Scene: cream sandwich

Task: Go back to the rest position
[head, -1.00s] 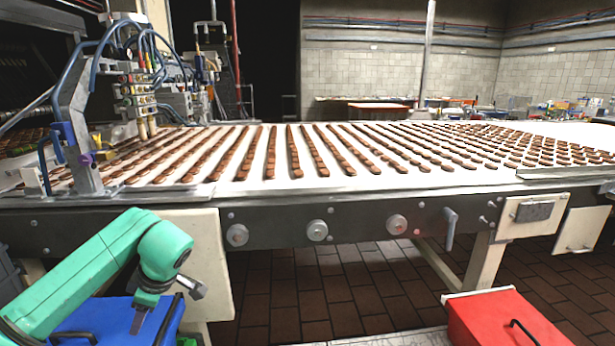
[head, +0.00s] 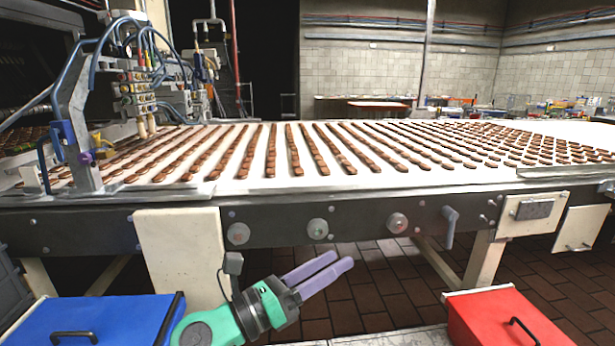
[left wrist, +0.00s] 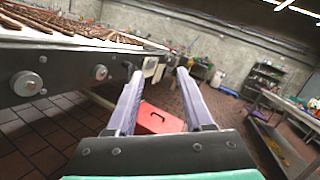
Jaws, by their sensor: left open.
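My left gripper (head: 331,272) is at the bottom middle of the head view, in front of the conveyor's lower frame. Its two purple-grey fingers point right and slightly up. The fingers are parted, with nothing between them. In the left wrist view the same gripper (left wrist: 160,92) shows both fingers apart and empty, with a red box (left wrist: 157,119) beyond them. My right gripper is not in either view.
A long white conveyor (head: 400,185) carries rows of brown biscuits. A blue box (head: 85,318) with a black handle is at lower left. The red box (head: 505,322) is at lower right. A nozzle machine (head: 135,90) stands at the conveyor's left. Brown tiled floor lies below.

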